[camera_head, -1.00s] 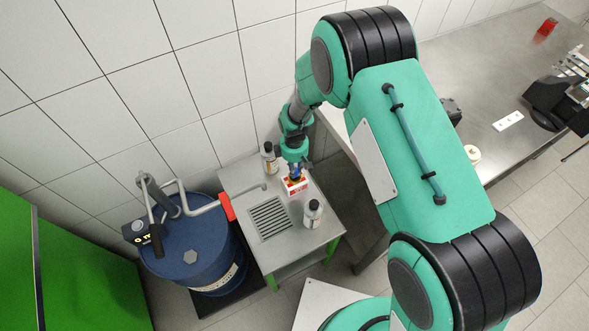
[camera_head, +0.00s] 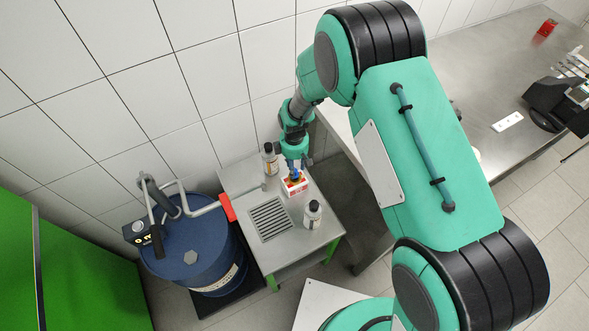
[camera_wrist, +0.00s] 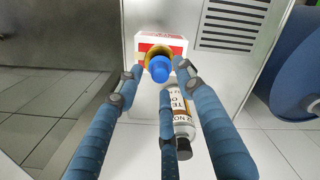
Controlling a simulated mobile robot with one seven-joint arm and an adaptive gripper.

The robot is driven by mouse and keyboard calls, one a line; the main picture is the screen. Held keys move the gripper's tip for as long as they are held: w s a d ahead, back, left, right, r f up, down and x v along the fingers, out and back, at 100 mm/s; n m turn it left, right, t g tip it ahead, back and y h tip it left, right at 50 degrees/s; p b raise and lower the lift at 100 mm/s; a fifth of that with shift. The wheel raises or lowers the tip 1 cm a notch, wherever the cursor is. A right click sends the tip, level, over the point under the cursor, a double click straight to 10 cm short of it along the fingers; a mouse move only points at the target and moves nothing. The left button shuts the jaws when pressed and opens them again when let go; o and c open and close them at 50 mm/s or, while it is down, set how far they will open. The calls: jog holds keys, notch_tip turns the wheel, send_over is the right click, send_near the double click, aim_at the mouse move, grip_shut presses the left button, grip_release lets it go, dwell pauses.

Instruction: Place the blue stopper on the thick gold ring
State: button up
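The blue stopper (camera_wrist: 158,68) stands on the thick gold ring (camera_wrist: 154,50) in the wrist view, covering the ring's near part. The ring is on a white and red box (camera_wrist: 177,42) on the small steel table. In the head view the stopper (camera_head: 293,174) shows as a small blue spot above the box (camera_head: 294,188). My gripper (camera_wrist: 160,77) has its fingers spread around the stopper, with gaps on the left and right. In the head view my gripper (camera_head: 294,163) is just above the box. Whether the stopper is fully seated cannot be told.
A bottle (camera_head: 269,160) stands behind the box and another bottle (camera_head: 312,214) in front right. A floor-like grate (camera_head: 269,219) is set in the table. A blue drum (camera_head: 190,255) with a pump handle stands left. A long bench (camera_head: 480,125) is right.

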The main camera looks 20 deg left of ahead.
notch_tip(320, 180, up, 10)
jog(key=p, duration=0.1)
jog(key=shift+f, duration=0.2)
dwell(0.7)
jog(key=s+d+r+m+t, duration=0.1)
jog(key=d+r+m, duration=0.2)
jog(key=d+r, duration=0.55)
jog(key=d+r+m+t+y, duration=0.1)
jog(key=d+r+m, duration=0.35)
jog(key=r, duration=0.75)
jog(key=s+d+r+m+t, duration=0.1)
jog(key=d+r, duration=0.7)
jog(key=r, duration=0.2)
jog(key=s+d+r+m+t, duration=0.1)
jog(key=s+d+r+m, duration=0.4)
jog(key=s+d, duration=0.4)
jog(key=s+d+r+m+t, duration=0.1)
jog(key=s+d+r+m, duration=0.4)
jog(key=s, duration=0.8)
jog(key=d+r, duration=0.3)
jog(key=d, duration=0.1)
jog(key=shift+s+d+t+h, duration=0.15)
jog(key=shift+s+t+h, duration=0.05)
jog(key=shift+t+h, duration=0.2)
